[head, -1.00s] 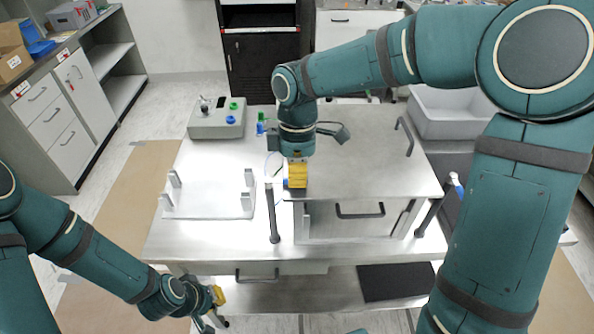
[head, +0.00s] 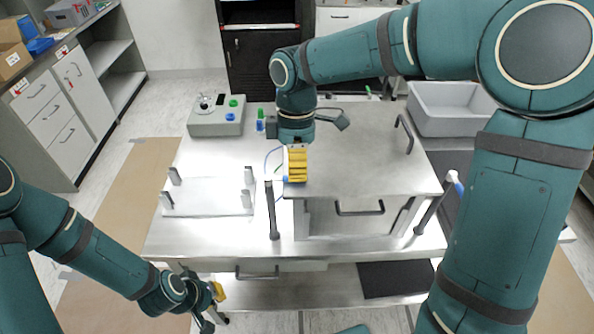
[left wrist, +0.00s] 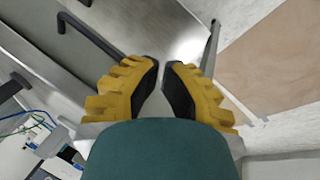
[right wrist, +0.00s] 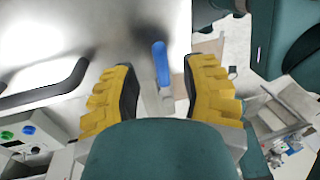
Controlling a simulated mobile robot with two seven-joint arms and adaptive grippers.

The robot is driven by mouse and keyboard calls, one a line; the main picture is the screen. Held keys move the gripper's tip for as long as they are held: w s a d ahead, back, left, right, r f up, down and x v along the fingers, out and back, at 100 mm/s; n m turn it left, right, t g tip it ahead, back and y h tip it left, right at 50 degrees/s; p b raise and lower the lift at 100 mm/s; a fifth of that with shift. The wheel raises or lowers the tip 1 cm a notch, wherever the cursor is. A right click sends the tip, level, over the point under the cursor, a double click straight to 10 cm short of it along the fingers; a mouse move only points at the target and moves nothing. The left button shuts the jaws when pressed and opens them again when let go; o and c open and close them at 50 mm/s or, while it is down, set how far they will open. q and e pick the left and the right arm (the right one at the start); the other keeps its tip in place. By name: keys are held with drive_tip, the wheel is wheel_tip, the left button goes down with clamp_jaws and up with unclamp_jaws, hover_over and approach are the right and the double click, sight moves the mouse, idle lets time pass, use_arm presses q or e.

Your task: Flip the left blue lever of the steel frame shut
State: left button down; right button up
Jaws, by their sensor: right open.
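The steel frame (head: 370,160) stands on the table, with a dark post (head: 274,212) at its left front. The left lever's blue handle (right wrist: 160,62) shows in the right wrist view just past the fingertips, lined up with the gap between them. In the head view my right gripper (head: 297,172) is over the frame's left front corner and mostly hides this lever. The right gripper is open; I cannot tell if it touches the lever. My left gripper (head: 218,292) hangs low at the table's front left, empty, with a narrow gap between its fingertips (left wrist: 162,66).
The right lever (head: 457,184), also blue, is at the frame's right side. A control box (head: 217,120) with buttons stands at the back left. A plate with short posts (head: 207,197) lies at left. A grey bin (head: 450,112) stands behind right.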

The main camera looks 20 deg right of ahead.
wheel_tip(320, 180, up, 10)
drive_tip(key=w, duration=0.1)
drive_tip(key=shift+w+d+f, duration=0.2)
drive_tip(key=shift+w+d, duration=0.05)
drive_tip(key=shift+w, duration=0.15)
